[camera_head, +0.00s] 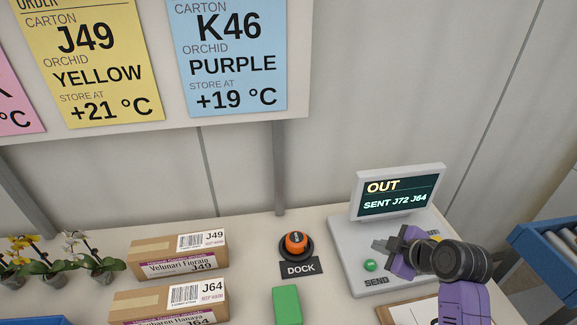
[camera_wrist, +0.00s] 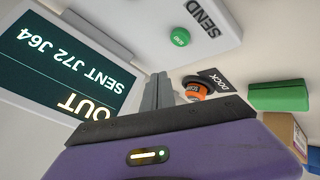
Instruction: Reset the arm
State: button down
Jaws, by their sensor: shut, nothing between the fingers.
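My gripper (camera_head: 388,245) is at the right of the head view, over the white console with the green SEND button (camera_head: 370,265). Its grey fingers are together and hold nothing. They show in the wrist view (camera_wrist: 158,90) too, above my purple wrist housing. The fingertips appear close to the button in the head view, but in the wrist view the button (camera_wrist: 180,37) stands apart from them. Whether they touch the console cannot be told. The console's screen (camera_head: 398,190) reads OUT, SENT J72 J64.
An orange scanner (camera_head: 296,242) sits in a black ring by the DOCK label (camera_head: 301,267). A green block (camera_head: 287,305) lies in front. Cartons J49 (camera_head: 160,257) and J64 (camera_head: 150,304), then potted orchids (camera_head: 40,266), stand left. A blue-framed roller conveyor (camera_head: 545,240) is at right.

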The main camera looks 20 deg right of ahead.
notch_tip(320, 180, up, 7)
jog(key=d+m+t+h, duration=0.2)
jog(key=m+t+h, duration=0.2)
jog(key=m, duration=0.3)
jog(key=s+a+y, duration=0.2)
jog(key=s+a, duration=1)
jog(key=s, duration=0.3)
jog(key=s+a+r+m+t+y, duration=0.1)
jog(key=s+a+y, duration=0.1)
jog(key=s+a, duration=1)
jog(key=s, duration=0.3)
jog(key=shift+s+a+r+t+y, duration=0.2)
jog(key=shift+s+a+t+y, duration=0.1)
jog(key=shift+y, duration=0.1)
